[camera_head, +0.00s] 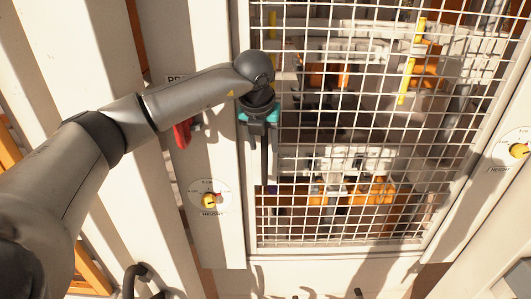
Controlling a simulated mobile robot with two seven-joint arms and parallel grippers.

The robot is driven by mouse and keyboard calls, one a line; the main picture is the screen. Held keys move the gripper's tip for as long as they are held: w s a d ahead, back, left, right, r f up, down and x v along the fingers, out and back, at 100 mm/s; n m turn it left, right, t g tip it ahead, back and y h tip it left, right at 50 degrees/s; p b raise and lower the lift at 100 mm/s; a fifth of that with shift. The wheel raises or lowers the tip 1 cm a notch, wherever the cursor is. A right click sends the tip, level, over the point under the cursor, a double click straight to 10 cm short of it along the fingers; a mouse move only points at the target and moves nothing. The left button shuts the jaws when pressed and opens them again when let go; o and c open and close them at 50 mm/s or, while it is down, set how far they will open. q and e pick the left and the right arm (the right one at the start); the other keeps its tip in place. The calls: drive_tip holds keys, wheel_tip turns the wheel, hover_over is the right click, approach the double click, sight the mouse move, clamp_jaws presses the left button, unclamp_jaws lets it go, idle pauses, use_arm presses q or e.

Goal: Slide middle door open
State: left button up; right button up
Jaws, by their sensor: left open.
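The middle door (348,247) is a white-framed panel with a white wire mesh, filling the centre and right of the head view. It looks closed, with machinery behind it. My left arm reaches in from the left, and its left gripper (258,150) points down in front of the door's left edge, beside the mesh. The jaws are open, with dark fingers. A long dark strip runs down by the fingers; I cannot tell whether it is a finger, a handle or a shadow. No door handle is clearly seen, and contact cannot be told. My right gripper is out of view.
A white post left of the door carries a red handle (182,133) and a yellow-red height knob (209,200). A similar knob (519,150) is on the right post. Orange and grey machine parts (375,190) sit behind the mesh. The space before the mesh's right side looks free.

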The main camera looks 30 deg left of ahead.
sight(266, 154)
use_arm(q)
drive_tip(key=shift+x, duration=2.7)
clamp_jaws()
drive_tip(key=shift+r, duration=0.1)
